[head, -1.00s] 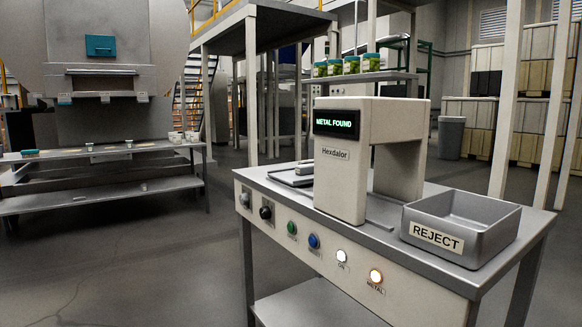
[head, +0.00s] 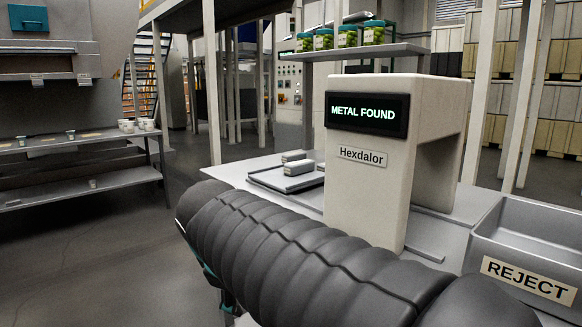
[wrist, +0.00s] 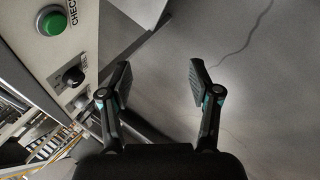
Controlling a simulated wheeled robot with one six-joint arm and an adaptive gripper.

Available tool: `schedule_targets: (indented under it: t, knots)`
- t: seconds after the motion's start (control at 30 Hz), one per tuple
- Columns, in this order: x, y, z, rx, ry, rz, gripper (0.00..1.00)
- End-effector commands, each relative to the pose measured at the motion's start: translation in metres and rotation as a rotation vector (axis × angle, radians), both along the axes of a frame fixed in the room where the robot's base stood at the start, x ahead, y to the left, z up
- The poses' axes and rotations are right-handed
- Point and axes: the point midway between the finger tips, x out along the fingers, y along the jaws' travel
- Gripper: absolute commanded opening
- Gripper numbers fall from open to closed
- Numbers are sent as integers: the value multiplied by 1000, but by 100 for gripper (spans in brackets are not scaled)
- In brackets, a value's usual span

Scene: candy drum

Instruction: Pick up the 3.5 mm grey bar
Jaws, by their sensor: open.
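Two small grey bars lie on a dark flat tray (head: 262,180), left of the metal detector in the head view. The nearer bar (head: 298,167) and the farther bar (head: 293,156) look alike; I cannot read any size on them. My gripper (wrist: 160,84) shows in the wrist view, open and empty, over the grey floor beside the bench's front panel. No bar shows in the wrist view. In the head view my dark arm crosses the bottom and hides the bench front.
The Hexdalor detector (head: 367,150) reads METAL FOUND and stands right of the tray. A REJECT bin (head: 490,245) is at the right. Green-filled jars (head: 347,37) stand on a shelf behind. A green CHECK button (wrist: 52,21) and a black knob (wrist: 73,76) stick out beside my gripper.

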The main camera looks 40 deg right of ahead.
Motion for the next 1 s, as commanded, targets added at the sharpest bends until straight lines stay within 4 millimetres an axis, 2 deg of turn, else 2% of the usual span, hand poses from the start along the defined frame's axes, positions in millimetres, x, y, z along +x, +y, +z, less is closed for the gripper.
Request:
schedule_targets:
  t: [0.03, 0.2, 0.4, 0.5, 0.63, 0.77, 0.87, 1.0]
  knots:
    - [20, -14, 16, -89, 45, 59, 62]
    - [76, -61, 67, -390, 232, 254, 62]
    - [138, -113, 121, -697, 514, 425, 62]
    - [163, -135, 144, -813, 661, 483, 62]
    - [186, -154, 166, -913, 822, 530, 62]
    - [198, -164, 179, -966, 924, 552, 62]
    - [201, -170, 182, -981, 960, 558, 62]
    - [202, -186, 176, -984, 973, 560, 62]
